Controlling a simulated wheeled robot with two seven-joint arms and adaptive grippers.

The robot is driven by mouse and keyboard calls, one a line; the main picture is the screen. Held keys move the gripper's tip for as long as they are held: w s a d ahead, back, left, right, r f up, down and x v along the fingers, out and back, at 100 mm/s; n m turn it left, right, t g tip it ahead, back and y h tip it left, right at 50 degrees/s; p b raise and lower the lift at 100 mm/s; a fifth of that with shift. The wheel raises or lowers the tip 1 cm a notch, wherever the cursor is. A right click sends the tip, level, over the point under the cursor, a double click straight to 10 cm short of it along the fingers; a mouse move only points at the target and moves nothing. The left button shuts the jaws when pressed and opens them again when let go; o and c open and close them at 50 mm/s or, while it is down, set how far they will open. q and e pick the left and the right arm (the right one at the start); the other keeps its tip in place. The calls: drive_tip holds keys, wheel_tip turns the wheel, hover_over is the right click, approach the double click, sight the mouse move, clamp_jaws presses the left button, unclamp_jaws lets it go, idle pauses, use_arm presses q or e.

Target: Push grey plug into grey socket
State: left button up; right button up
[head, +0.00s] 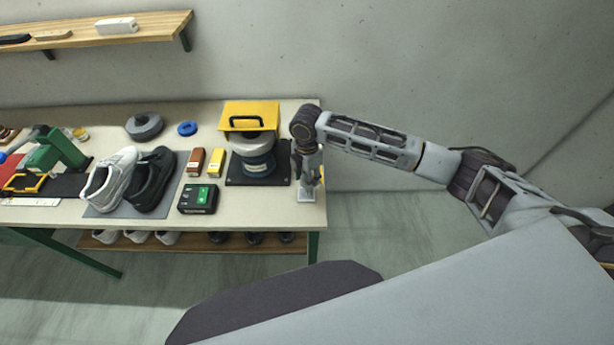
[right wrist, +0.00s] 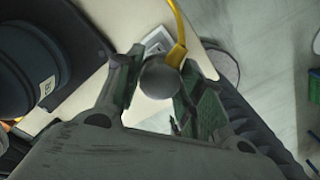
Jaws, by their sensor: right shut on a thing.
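My right gripper (head: 308,178) points down over the right end of the table. In the right wrist view its two green-padded fingers (right wrist: 160,88) are shut on the grey plug (right wrist: 161,77), a rounded grey body with a yellow cable (right wrist: 179,32) leading away from it. In the head view the plug is mostly hidden by the gripper. The grey socket (head: 306,195) appears as a small light grey plate on the table's right edge, just below the gripper. It also shows partly behind the plug in the right wrist view (right wrist: 157,41). I cannot tell whether plug and socket touch. My left gripper is not in view.
A dark round machine (head: 257,160) with a yellow top plate (head: 250,109) stands close left of the gripper. Further left are a black box with a green screen (head: 198,199), two small boxes and a pair of shoes (head: 108,180). Open floor lies right of the table.

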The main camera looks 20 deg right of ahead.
drive_tip(key=shift+n, duration=0.7)
drive_tip(key=shift+w+a+n, duration=0.1)
drive_tip(key=shift+w+n, duration=0.05)
drive_tip(key=shift+n, duration=1.45)
drive_tip(key=shift+f, duration=0.15)
drive_tip(key=shift+f+b, duration=2.65)
drive_tip(key=shift+b, duration=0.3)
drive_tip(key=shift+p, duration=1.65)
idle(1.0)
